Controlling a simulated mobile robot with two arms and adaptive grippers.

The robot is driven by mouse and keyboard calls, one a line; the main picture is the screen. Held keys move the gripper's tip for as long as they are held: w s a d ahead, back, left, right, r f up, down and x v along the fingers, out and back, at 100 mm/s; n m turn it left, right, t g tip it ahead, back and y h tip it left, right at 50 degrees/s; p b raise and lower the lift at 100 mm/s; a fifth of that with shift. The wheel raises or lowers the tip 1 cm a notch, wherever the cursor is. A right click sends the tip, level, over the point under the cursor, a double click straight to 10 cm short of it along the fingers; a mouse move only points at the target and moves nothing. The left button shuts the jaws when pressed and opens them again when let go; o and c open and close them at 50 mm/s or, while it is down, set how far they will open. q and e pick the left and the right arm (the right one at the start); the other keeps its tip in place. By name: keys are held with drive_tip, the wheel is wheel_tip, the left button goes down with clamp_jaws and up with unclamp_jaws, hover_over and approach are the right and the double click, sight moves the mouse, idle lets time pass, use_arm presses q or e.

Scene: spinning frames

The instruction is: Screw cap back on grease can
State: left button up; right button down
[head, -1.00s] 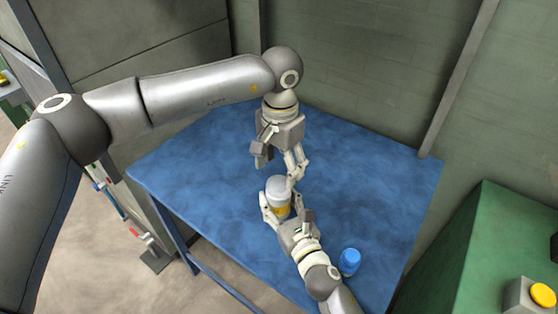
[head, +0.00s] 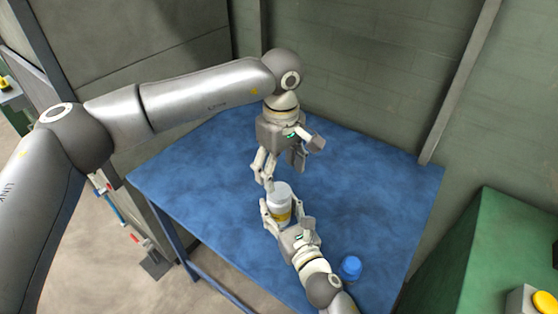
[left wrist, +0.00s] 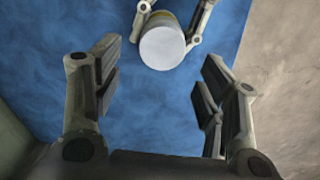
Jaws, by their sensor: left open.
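The grease can (head: 282,208), a cylinder with a yellow band and a white top, stands near the middle of the blue table. My right gripper (head: 286,222) is shut around its sides. In the left wrist view, the can's round white top (left wrist: 162,47) faces the camera, with my right gripper's fingers (left wrist: 172,22) on both sides. The white top looks like the cap sitting on the can; I cannot tell how tight it is. My left gripper (head: 284,165) is open and empty, pointing down above and just behind the can. Its fingers (left wrist: 160,90) are spread wide in the wrist view.
A blue cylindrical object (head: 351,267) stands on the blue table (head: 205,180) to the right of my right wrist. Walls close off the back. The table's left side is clear.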

use_arm(q)
drive_tip(key=n, duration=0.4)
drive_tip(key=shift+r+n, duration=0.15)
drive_tip(key=shift+n, duration=0.15)
drive_tip(key=n, duration=0.4)
drive_tip(key=shift+r, duration=0.1)
drive_tip(key=n, duration=0.4)
drive_tip(key=shift+r+n, duration=0.15)
drive_tip(key=shift+n, duration=0.25)
drive_tip(key=n, duration=0.4)
drive_tip(key=shift+r, duration=0.15)
drive_tip(key=n, duration=0.4)
drive_tip(key=shift+r+n, duration=0.15)
drive_tip(key=shift+n, duration=0.25)
drive_tip(key=n, duration=0.4)
drive_tip(key=shift+s+r, duration=0.1)
drive_tip(key=shift+r, duration=0.05)
drive_tip(key=n, duration=0.7)
drive_tip(key=shift+a+r+n, duration=0.1)
drive_tip(key=shift+r+n, duration=0.1)
drive_tip(key=shift+n, duration=0.2)
